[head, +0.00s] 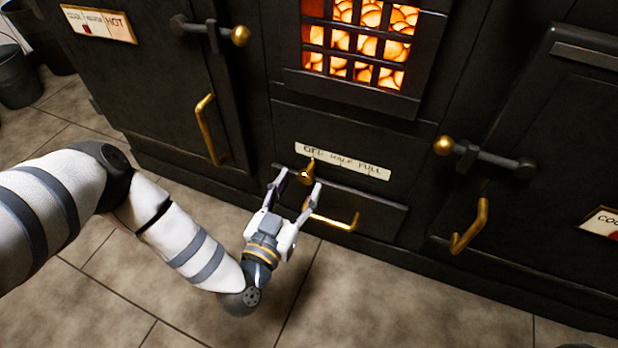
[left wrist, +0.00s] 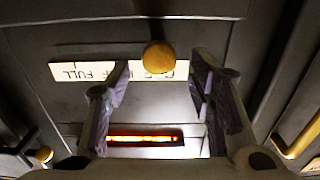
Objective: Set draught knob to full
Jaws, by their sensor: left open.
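The draught knob (head: 307,172) is a small brass knob on the black stove front. It sits under the OFF end of a cream label (head: 343,161) reading OFF, HALF, FULL. My left gripper (head: 298,183) is open, with its fingertips on either side of the knob. In the left wrist view the knob (left wrist: 158,57) shows between and just beyond the open fingertips, in front of the label (left wrist: 85,72), which appears upside down. I cannot tell whether a finger touches the knob. My right gripper is in neither view.
A brass handle (head: 335,221) lies just right of the gripper, low on the stove. A barred firebox (head: 358,42) glows above. Oven doors with brass handles (head: 206,130) stand either side. In the left wrist view a slot (left wrist: 145,138) glows orange. Tiled floor (head: 400,300) is clear.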

